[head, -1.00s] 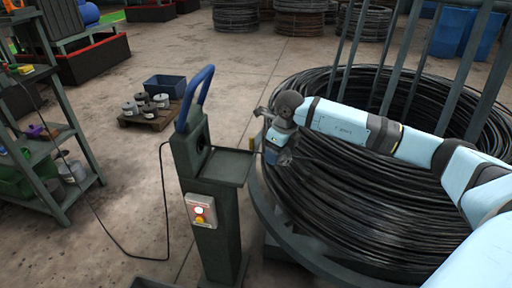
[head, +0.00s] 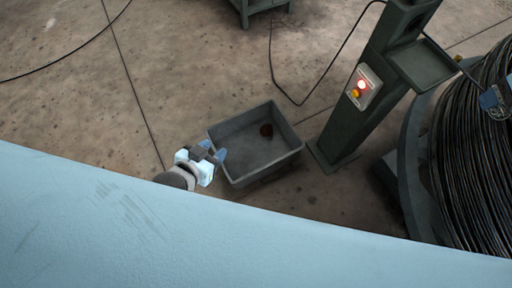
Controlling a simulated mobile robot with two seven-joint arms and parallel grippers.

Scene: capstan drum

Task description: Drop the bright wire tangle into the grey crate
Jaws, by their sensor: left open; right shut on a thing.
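The grey crate (head: 237,181) stands on the floor in the middle of the head view, open at the top. My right gripper (head: 491,98) shows in part at the right edge, in front of the black wire coil. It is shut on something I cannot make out. I see no clearly bright wire tangle.
A dark green post (head: 345,128) with a lit control box (head: 363,87) and a small tray (head: 427,64) stands right of the crate. The big drum of black wire (head: 470,150) is further right. A cable crosses the floor. My pale blue body part covers the bottom.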

